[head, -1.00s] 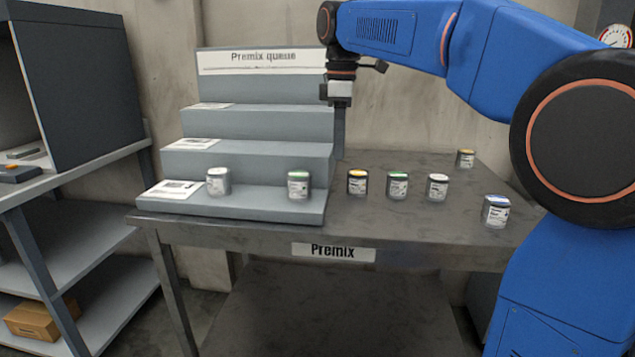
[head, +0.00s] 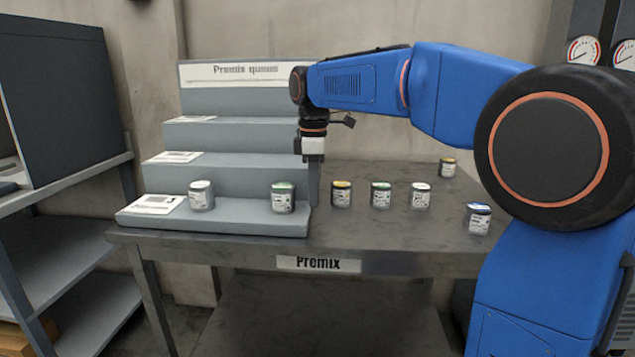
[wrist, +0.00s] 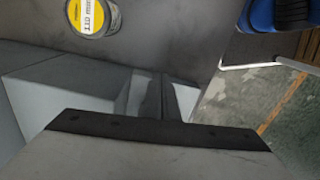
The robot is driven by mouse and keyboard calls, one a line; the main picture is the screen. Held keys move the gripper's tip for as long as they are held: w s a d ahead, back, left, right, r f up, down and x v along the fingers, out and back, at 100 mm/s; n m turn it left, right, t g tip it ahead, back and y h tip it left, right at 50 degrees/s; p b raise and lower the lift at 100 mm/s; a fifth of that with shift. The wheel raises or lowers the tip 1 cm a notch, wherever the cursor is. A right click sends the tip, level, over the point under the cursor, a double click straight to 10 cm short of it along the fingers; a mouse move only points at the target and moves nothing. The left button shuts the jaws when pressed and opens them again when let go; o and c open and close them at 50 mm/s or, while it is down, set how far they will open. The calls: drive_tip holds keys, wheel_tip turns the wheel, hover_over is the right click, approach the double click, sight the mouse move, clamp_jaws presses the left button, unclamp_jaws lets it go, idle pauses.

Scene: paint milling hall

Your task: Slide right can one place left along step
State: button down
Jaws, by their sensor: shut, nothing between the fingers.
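The grey stepped stand (head: 240,226) is on the table. On its lowest step are a white-lidded can (head: 201,195) at the left and a green-lidded can (head: 283,197), the right can, near the step's right end. They stand upright with a wide gap between them. My gripper (head: 314,190) points down, shut and empty, by the stand's right end. It is to the right of the green-lidded can and appears apart from it. The wrist view shows a yellow-marked can (wrist: 95,16) at its top edge; the right can is not identifiable there.
On the table (head: 400,245) to the right stand a yellow-lidded can (head: 341,194), another green-lidded can (head: 380,195), a white-lidded can (head: 420,195), a blue-lidded can (head: 478,219) and a farther yellow-lidded can (head: 447,168). The step between its two cans is clear.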

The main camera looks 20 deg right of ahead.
drive_tip(key=shift+w+a, duration=0.2)
drive_tip(key=shift+a, duration=0.55)
drive_tip(key=shift+w+a, duration=0.15)
drive_tip(key=shift+a, duration=0.55)
drive_tip(key=w+a, duration=0.1)
drive_tip(key=a, duration=0.5)
drive_tip(key=w+a, duration=0.1)
drive_tip(key=a, duration=0.3)
drive_tip(key=shift+w, duration=0.35)
